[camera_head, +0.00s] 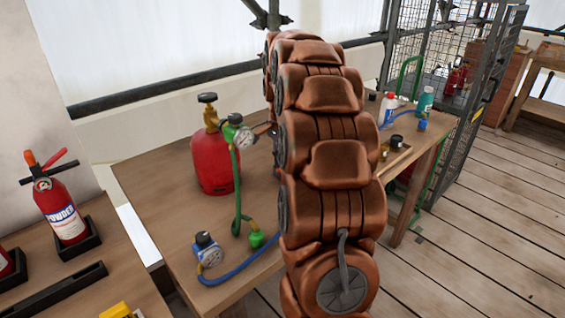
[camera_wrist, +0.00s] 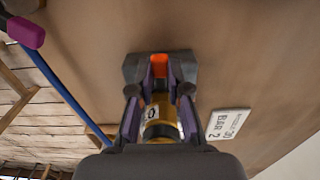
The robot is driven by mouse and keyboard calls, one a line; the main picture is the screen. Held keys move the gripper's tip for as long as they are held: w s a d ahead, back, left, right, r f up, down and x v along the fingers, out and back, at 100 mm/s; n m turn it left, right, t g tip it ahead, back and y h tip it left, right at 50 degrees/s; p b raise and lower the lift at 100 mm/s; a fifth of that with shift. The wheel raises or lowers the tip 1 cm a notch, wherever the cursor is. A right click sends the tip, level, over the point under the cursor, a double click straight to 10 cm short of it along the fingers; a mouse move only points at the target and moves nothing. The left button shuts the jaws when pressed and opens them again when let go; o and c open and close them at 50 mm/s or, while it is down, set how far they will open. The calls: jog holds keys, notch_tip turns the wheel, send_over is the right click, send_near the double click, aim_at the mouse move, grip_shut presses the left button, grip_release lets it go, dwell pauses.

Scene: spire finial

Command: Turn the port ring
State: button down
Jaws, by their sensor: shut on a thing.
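In the wrist view my gripper (camera_wrist: 160,72) has its purple-and-grey fingers closed around an orange-and-brass fitting (camera_wrist: 160,125). An orange part shows between the fingers, and a brass cylinder with a pale label lies nearer the camera. A dark grey block sits at the fingertips, over the brown tabletop (camera_wrist: 230,55). I cannot tell which part of the fitting is the port ring. In the head view my copper-coloured arm hides the gripper and what it holds.
A red cylinder (camera_head: 214,160) with a regulator, a blue gauge (camera_head: 207,250) and hoses stand on the wooden table (camera_head: 150,190). A white label card (camera_wrist: 228,124) lies beside my gripper. A mesh cage (camera_head: 490,70) stands behind.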

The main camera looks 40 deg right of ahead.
jog(key=c, duration=1.1)
grip_release()
jog(key=shift+r, duration=0.1)
jog(key=shift+r, duration=5.9)
